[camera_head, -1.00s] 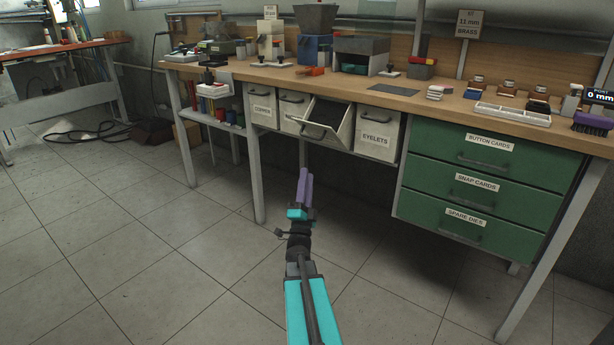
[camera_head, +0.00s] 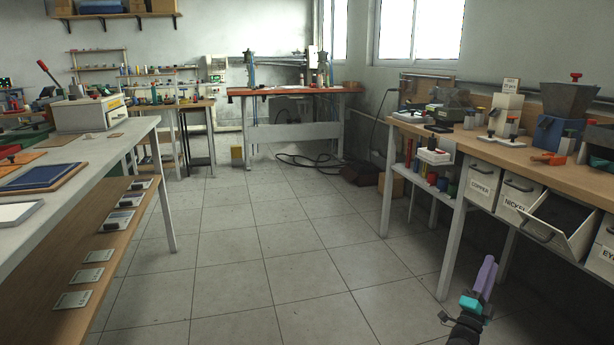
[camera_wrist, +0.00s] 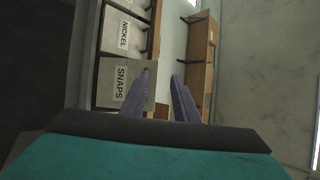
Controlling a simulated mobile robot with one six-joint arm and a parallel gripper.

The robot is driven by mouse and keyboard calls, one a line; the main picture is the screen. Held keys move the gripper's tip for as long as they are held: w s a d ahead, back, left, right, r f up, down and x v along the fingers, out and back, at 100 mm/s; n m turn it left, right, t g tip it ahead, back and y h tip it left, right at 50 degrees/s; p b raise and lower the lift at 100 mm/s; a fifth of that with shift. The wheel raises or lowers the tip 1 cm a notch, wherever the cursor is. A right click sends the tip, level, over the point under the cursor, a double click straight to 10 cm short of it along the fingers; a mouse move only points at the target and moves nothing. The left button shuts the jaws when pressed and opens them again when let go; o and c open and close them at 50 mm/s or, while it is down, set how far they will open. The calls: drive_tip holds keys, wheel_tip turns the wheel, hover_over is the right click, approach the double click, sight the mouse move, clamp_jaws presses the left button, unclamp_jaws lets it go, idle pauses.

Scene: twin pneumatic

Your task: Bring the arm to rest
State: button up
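My gripper (camera_head: 485,276), with purple fingers and a teal body, is at the lower right of the head view. It is over the floor in front of the right workbench (camera_head: 522,157), below the bins. In the wrist view my gripper (camera_wrist: 164,76) has its two fingers apart, with nothing seen between them. Beyond them the SNAPS bin (camera_wrist: 121,82) and the NICKEL bin (camera_wrist: 123,34) show sideways. I see no contact between the fingers and the bins.
One bin (camera_head: 562,225) beside NICKEL is tilted out from the right bench. A COPPER bin (camera_head: 483,186) is shut. A pale table (camera_head: 95,160) stands at left. An orange-topped bench (camera_head: 295,91) and black cable (camera_head: 310,161) are at the back. The floor (camera_head: 260,250) between is clear.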

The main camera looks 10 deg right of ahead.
drive_tip(key=w+a+f+n+t+y+p, duration=0.1)
drive_tip(key=w+a+n+y+p, duration=0.15)
drive_tip(key=w+a+p, duration=0.35)
drive_tip(key=w+a+f+n+t+y+p, duration=0.1)
drive_tip(key=w+a+n+y+p, duration=0.2)
drive_tip(key=a, duration=0.6)
drive_tip(key=w+a+f+n+t+y+p, duration=0.1)
drive_tip(key=w+a+y+p, duration=0.2)
drive_tip(key=a+y+p, duration=0.3)
drive_tip(key=s+a+f+n+g+y+p, duration=0.1)
drive_tip(key=a+f+n+g+y+p, duration=0.25)
drive_tip(key=a+f, duration=0.4)
drive_tip(key=s+a+f+n+g+y+p, duration=0.1)
drive_tip(key=a+f+n+g+y+p, duration=0.2)
drive_tip(key=a, duration=0.8)
drive_tip(key=s+a+f+n+g+y+p, duration=0.1)
drive_tip(key=s+a+f+n+g+p, duration=0.25)
drive_tip(key=s+a+f, duration=0.4)
drive_tip(key=s+a+f+n+g+y+p, duration=0.1)
drive_tip(key=s+a+f+n+g+p, duration=0.2)
drive_tip(key=s, duration=0.7)
drive_tip(key=s+n+g, duration=0.5)
drive_tip(key=s+g, duration=0.6)
drive_tip(key=s, duration=1.1)
drive_tip(key=shift+s+a, duration=0.25)
drive_tip(key=shift+s, duration=0.15)
